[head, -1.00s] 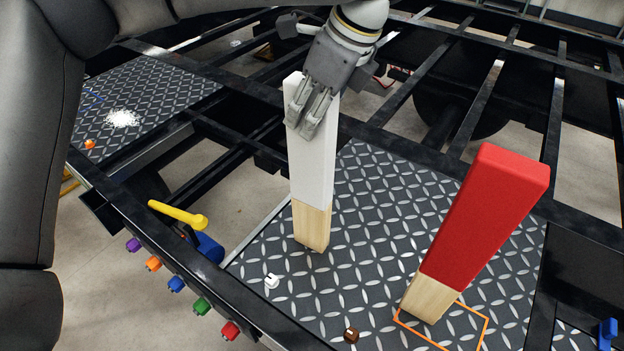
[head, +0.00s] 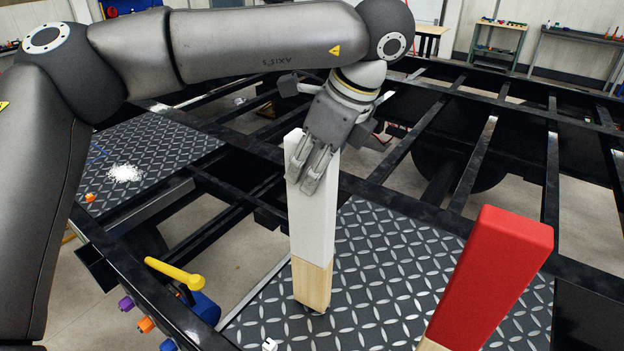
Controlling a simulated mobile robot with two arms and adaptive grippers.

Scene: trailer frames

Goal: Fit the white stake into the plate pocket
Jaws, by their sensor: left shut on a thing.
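The white stake (head: 312,225) has a white upper part and a bare wood lower end. It stands nearly upright over the dark diamond-pattern plate (head: 385,255). My left gripper (head: 306,185) is shut on its upper part from above. I cannot tell whether the stake's lower end touches the plate or hangs just above it. No pocket shows around its foot. A red stake (head: 490,270) with a wood lower end stands tilted at the right; its foot is cut off by the lower edge. My right gripper is not in view.
Black frame beams (head: 470,165) cross behind the plate with open gaps between them. A yellow-handled tool (head: 175,272) and coloured connectors (head: 146,324) sit along the left frame edge. Another plate (head: 150,150) with a white pile (head: 124,173) lies at the left.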

